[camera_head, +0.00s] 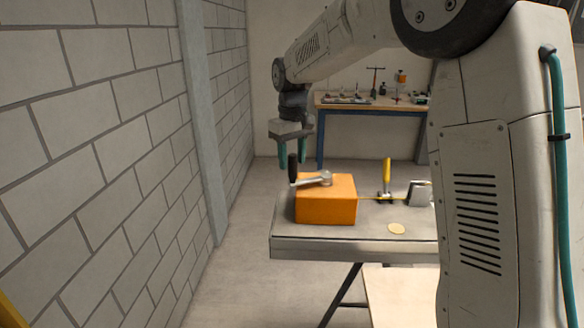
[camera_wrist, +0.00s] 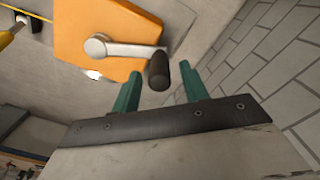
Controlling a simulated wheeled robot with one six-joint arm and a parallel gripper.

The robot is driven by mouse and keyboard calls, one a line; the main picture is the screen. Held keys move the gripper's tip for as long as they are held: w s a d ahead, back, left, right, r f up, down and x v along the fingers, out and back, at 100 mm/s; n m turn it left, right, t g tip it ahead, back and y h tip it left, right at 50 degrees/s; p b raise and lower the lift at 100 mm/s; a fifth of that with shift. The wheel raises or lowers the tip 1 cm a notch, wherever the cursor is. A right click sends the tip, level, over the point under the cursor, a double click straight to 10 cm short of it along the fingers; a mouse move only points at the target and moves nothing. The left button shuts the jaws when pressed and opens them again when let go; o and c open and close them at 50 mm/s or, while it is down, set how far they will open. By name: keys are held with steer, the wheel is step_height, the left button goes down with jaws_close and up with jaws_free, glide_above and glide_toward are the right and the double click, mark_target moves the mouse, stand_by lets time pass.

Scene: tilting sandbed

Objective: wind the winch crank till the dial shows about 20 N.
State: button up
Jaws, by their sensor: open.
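The winch is an orange box (camera_head: 326,205) on the grey table, with a silver crank arm (camera_head: 312,181) on top. The crank ends in an upright black handle (camera_head: 292,168), which points left in the head view. My gripper (camera_head: 292,160) is open, with its green fingers above and around the handle's top as seen in the head view. In the wrist view my fingers (camera_wrist: 158,92) stand apart and the black handle (camera_wrist: 159,72) shows between them, a little beyond their tips. I cannot tell whether they touch it. No readable dial number shows.
A yellow-handled tool (camera_head: 387,172) and a grey angled block (camera_head: 420,194) stand right of the winch. A pale round disc (camera_head: 397,228) lies near the table's front edge (camera_head: 350,246). A brick wall (camera_head: 110,150) rises at left. A workbench (camera_head: 365,106) stands behind.

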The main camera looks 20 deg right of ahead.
mark_target(292, 182)
steer(key=shift+f, duration=1.6)
jaws_close()
steer(key=w+m, duration=0.2)
steer(key=w+d+m, duration=0.1)
steer(key=w, duration=0.1)
steer(key=shift+w+d+m, duration=0.1)
steer(key=shift+w+m, duration=0.1)
steer(key=shift+m, duration=0.2)
steer(key=shift+r, duration=0.1)
jaws_free()
